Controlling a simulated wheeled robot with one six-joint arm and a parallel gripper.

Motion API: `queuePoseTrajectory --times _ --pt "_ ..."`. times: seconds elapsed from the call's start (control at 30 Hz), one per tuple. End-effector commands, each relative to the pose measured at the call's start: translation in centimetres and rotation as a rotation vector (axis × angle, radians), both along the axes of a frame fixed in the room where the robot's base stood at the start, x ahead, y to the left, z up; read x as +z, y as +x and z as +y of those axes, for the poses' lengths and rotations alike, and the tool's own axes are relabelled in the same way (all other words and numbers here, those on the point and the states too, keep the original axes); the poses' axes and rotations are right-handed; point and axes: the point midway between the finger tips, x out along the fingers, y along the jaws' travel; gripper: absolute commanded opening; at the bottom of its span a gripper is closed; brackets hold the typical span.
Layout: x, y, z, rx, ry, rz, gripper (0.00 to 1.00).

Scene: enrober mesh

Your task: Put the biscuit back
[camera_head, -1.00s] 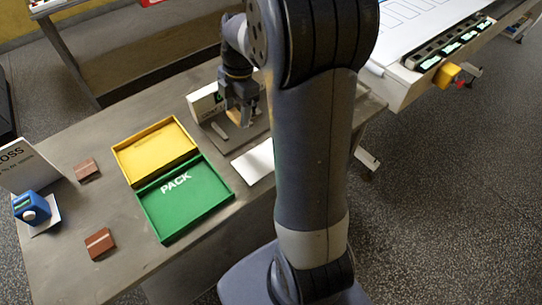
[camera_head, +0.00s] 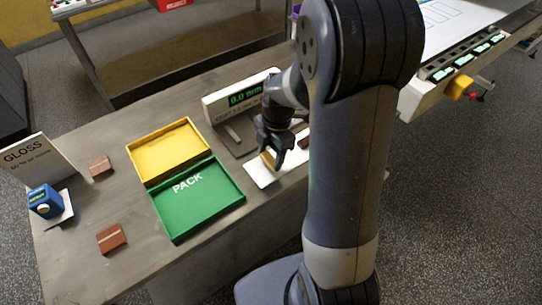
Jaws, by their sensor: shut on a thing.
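My gripper (camera_head: 272,152) is shut on a tan biscuit (camera_head: 267,159), which shows only in part between the fingers. The gripper and biscuit are over the left part of a white card (camera_head: 263,177) on the table. I cannot tell whether the biscuit touches the card. Part of a dark brown piece (camera_head: 304,142) shows at the card's right end, beside my arm. My arm hides the rest of that area.
A thickness gauge (camera_head: 246,97) reading 0.0 mm stands behind the card. A yellow tray (camera_head: 143,150) and a green PACK tray (camera_head: 160,205) are to the left. Brown pieces (camera_head: 101,166) (camera_head: 111,238), a blue device (camera_head: 46,201) and a GLOSS sign (camera_head: 38,160) are further left.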

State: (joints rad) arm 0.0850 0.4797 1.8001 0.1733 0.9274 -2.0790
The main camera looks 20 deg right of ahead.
Motion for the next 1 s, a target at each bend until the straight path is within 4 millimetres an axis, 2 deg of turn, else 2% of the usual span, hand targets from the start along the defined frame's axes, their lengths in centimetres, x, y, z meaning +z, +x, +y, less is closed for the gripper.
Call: queuePoseTrajectory --times 0.1,0.5,0.53,0.77,1.0 --pt "-1.3 -0.1 0.0 0.0 0.0 0.004 0.43" --pt "-2.0 0.0 0.0 0.0 0.0 0.0 0.43" --pt "-1.9 0.0 0.0 0.0 0.0 0.0 0.56" --pt "-1.8 0.0 0.0 0.0 0.0 0.0 0.75" --pt "-1.8 0.0 0.0 0.0 0.0 0.0 0.77"
